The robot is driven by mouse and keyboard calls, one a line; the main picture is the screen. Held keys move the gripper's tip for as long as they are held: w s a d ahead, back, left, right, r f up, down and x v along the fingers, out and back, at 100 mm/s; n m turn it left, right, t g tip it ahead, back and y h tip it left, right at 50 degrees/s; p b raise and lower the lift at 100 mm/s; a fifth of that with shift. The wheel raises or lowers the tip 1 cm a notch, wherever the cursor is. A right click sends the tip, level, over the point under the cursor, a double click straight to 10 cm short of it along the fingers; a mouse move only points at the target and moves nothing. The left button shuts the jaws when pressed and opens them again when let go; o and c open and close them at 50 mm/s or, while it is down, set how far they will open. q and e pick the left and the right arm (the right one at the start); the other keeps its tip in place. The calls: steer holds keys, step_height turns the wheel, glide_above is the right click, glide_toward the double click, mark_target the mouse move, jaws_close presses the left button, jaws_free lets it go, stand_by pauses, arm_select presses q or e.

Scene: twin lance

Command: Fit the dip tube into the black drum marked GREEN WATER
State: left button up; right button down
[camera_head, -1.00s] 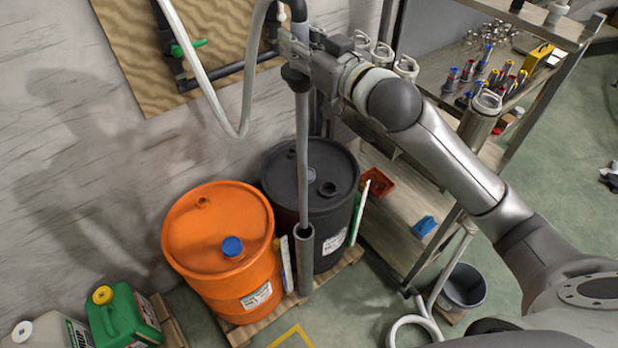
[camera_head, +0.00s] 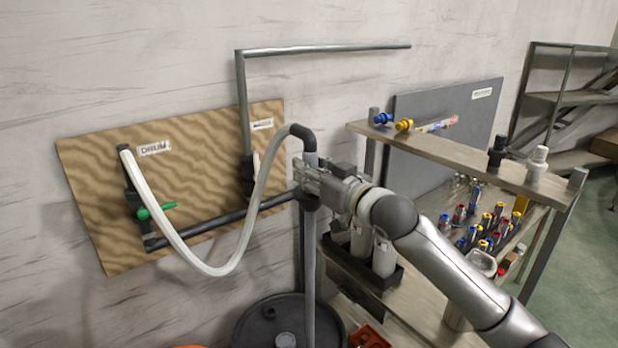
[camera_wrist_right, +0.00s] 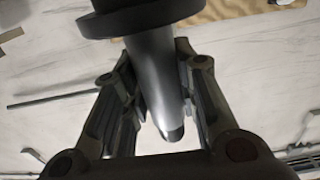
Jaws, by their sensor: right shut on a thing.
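The dip tube (camera_head: 309,265) is a grey, upright pipe with a dark collar and a bent black top joined to a pale hose (camera_head: 262,190). My right gripper (camera_head: 308,182) is shut on its upper part, just above the dark collar. In the right wrist view the right gripper's fingers (camera_wrist_right: 165,95) stand on both sides of the grey tube (camera_wrist_right: 155,65). The black drum (camera_head: 262,318) shows only its top at the bottom edge, with the tube passing in front of it. The tube's lower end and the drum's label are out of frame. My left gripper is not in view.
A shelf unit (camera_head: 455,160) with many small fittings stands close on the right. A red tray (camera_head: 370,337) sits low beside the drum.

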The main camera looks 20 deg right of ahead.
mark_target(312, 330)
steer(key=shift+a+r, duration=0.1)
steer(key=shift+r, duration=0.15)
steer(key=shift+s+a, duration=0.1)
steer(key=shift+a, duration=0.05)
steer(key=shift+f+b, duration=0.3)
steer(key=shift+f, duration=0.2)
arm_select(q)
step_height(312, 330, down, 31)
steer(key=b, duration=3)
arm_select(e)
step_height(312, 330, down, 52)
steer(key=shift+f, duration=0.15)
step_height(312, 330, up, 2)
steer(key=p, duration=0.6)
steer(key=shift+p, duration=0.35)
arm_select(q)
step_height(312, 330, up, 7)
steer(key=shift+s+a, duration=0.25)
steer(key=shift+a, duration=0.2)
arm_select(e)
steer(key=shift+f, duration=0.1)
